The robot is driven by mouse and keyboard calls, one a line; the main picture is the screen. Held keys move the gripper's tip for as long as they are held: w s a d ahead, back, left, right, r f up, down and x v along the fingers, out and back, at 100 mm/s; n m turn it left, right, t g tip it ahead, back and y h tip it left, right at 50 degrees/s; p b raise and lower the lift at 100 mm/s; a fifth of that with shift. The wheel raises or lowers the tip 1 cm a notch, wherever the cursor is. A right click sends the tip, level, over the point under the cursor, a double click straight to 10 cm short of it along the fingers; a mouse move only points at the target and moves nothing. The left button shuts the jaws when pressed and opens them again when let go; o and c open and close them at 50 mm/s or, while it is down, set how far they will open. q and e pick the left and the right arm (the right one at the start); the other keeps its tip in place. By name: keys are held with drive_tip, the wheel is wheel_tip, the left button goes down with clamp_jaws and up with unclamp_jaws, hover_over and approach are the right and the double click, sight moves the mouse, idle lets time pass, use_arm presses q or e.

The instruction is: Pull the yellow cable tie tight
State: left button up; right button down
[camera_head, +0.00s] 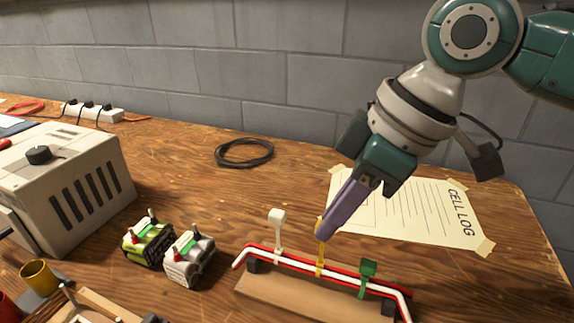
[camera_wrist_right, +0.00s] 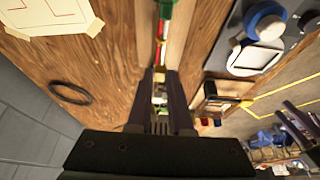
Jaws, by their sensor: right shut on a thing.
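The yellow cable tie (camera_head: 320,264) stands around a red cable and a white cable (camera_head: 300,266), between a white tie (camera_head: 278,232) and a green tie (camera_head: 367,274). The cables run over black supports on a wooden board (camera_head: 295,298). My right gripper (camera_head: 325,231) comes down from the upper right, its purple fingers shut on the upper end of the yellow tie. In the right wrist view the fingers (camera_wrist_right: 161,78) sit above the cables, and the yellow tie is mostly hidden between them. My left gripper is not in view.
A taped paper sheet (camera_head: 425,216) lies behind the board. Two small battery-like blocks (camera_head: 189,260) stand to the left. A beige box with a knob (camera_head: 60,185) is at far left. A black cable coil (camera_head: 243,153) lies at the back. Table around the coil is clear.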

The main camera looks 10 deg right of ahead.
drive_tip(key=c, duration=0.8)
unclamp_jaws()
drive_tip(key=p+v, duration=0.2)
drive_tip(key=v, duration=0.7)
drive_tip(key=shift+d+r, duration=0.15)
drive_tip(key=shift+r, duration=0.2)
drive_tip(key=shift+s, duration=0.2)
